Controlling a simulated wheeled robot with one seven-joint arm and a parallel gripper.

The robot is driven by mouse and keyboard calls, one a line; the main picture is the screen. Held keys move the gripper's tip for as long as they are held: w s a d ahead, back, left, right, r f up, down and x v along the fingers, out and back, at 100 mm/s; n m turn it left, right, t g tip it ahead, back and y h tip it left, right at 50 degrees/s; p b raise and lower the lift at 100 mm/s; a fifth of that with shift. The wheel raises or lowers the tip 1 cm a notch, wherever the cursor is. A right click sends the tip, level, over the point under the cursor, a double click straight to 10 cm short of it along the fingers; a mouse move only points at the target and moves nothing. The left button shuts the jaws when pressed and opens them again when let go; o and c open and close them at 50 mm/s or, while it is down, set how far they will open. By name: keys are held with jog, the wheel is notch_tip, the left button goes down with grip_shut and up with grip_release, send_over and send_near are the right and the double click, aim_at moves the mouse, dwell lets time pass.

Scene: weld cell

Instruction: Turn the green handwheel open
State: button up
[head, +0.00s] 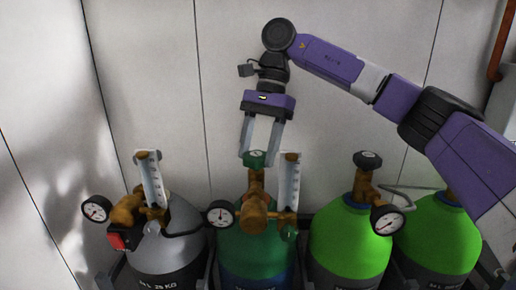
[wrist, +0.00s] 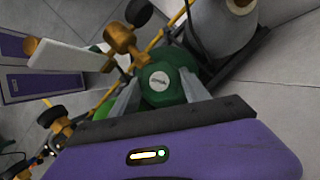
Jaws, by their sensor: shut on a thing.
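The green handwheel (head: 255,159) sits on top of the brass valve of the dark green cylinder (head: 230,245). My gripper (head: 258,160) comes down on it from above, with one finger on each side. In the wrist view the handwheel (wrist: 163,84) has a pale round label at its centre and lies between the two grey fingers (wrist: 160,96). My gripper is shut on the handwheel. The far sides of the fingers' contact are hidden.
A gauge (head: 220,214) and a flow tube (head: 289,182) flank the valve closely. A grey cylinder (head: 175,245) stands left, with its own gauge and tube. Bright green cylinders (head: 345,245) stand right, one with a black handwheel (head: 367,160). A plain wall (head: 150,80) is behind.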

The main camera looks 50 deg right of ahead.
dwell(0.5)
jog(key=o, duration=1.4)
jog(key=v, duration=0.7)
jog(key=shift+r+b, duration=0.4)
jog(key=shift+b, duration=0.05)
jog(key=shift+w+d, duration=0.1)
jog(key=shift+d, duration=0.05)
